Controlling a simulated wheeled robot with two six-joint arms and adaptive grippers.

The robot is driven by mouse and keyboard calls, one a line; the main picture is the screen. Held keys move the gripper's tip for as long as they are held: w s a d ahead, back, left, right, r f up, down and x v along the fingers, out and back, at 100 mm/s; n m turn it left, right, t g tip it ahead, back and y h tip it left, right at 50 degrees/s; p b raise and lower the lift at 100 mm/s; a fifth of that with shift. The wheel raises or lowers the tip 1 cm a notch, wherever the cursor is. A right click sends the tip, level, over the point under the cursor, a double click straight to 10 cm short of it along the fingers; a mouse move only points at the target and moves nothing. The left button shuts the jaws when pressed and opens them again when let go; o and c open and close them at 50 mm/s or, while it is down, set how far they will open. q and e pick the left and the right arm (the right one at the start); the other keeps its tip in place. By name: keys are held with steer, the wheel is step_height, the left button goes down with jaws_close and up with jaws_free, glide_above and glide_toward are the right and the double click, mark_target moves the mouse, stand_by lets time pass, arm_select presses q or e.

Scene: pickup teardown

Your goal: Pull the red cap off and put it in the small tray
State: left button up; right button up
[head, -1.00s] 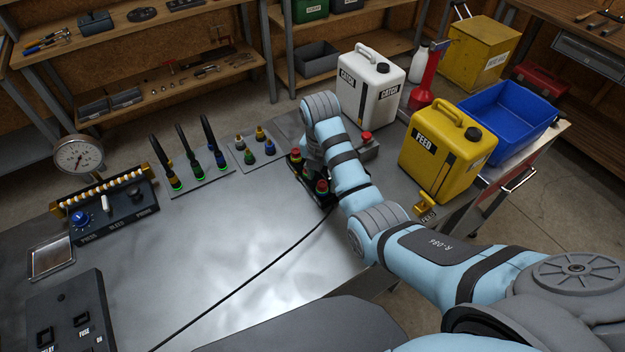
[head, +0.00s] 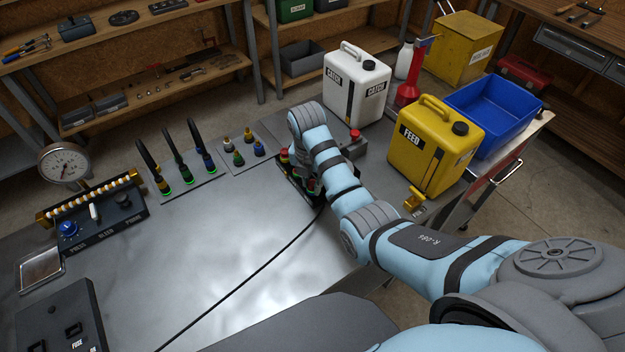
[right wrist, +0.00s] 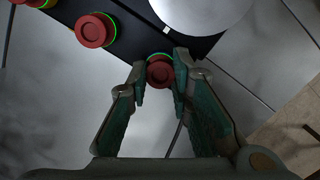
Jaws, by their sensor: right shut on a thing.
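Several red caps with green-lit collars sit on a black block (head: 293,168), partly covered by my right arm in the head view. My right gripper (right wrist: 160,68) has its two fingers closed on the sides of one red cap (right wrist: 159,74) in the right wrist view. A yellow-green ring shows at that cap's far edge; I cannot tell whether the cap is still seated. Another red cap (right wrist: 94,30) stands to its left. A small shallow metal tray (head: 40,268) lies at the left of the bench. My left gripper is not in view.
A white can (head: 355,85) and a yellow can (head: 437,145) stand beyond and right of my arm, with a blue bin (head: 495,112) behind. Black-handled plugs (head: 180,160) and a gauge (head: 64,164) stand at the left. A black cable crosses the otherwise clear bench middle.

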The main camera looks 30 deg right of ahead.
mark_target(312, 183)
jaws_close()
steer(key=shift+r, duration=0.95)
steer(key=shift+r, duration=2)
